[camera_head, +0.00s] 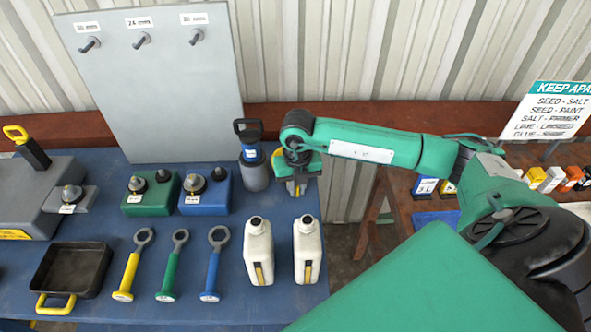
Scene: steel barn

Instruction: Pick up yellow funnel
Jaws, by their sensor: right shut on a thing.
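My right gripper (297,188) points down over the back right of the blue bench, right of a grey container with a blue and black top (255,160). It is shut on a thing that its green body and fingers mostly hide. A little grey and yellow shows there, too small to name. I cannot make out a yellow funnel for certain anywhere. My left gripper is not in view.
The blue bench (200,265) holds two white bottles (258,250), (307,248), yellow, green and blue ring-ended tools (133,265), a black tray (70,268) and green and blue boxes (150,200). A grey pegboard (150,90) stands behind. A gap separates the right-hand bench.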

